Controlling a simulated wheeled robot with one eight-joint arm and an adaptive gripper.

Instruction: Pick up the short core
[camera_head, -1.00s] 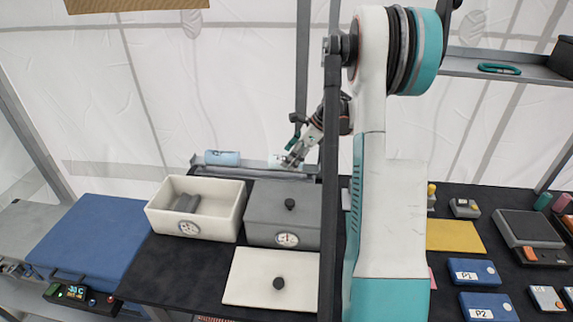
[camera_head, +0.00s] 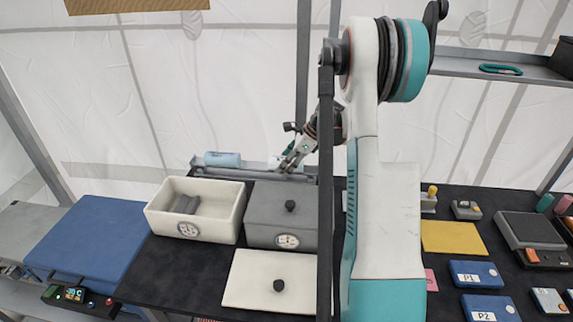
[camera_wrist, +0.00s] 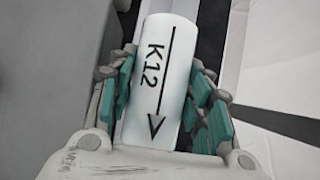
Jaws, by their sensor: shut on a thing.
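A white cylindrical core marked K12, with a black arrow, fills the space between my fingers in the wrist view (camera_wrist: 165,60). My gripper (camera_wrist: 160,100) is shut on it, with teal finger pads on both sides. In the head view my gripper (camera_head: 286,165) is at the right part of the grey rack at the back of the table, and only a small pale part of this core shows beside it. I cannot tell whether the core touches the rack. A second, pale blue core (camera_head: 222,159) lies at the rack's left end.
In front of the grey rack (camera_head: 255,174) stand an open cream box (camera_head: 222,229) with a grey piece inside and a lidded grey box (camera_head: 262,214). A cream lid (camera_head: 250,281) lies nearer. A blue-topped case (camera_head: 85,240) is at left.

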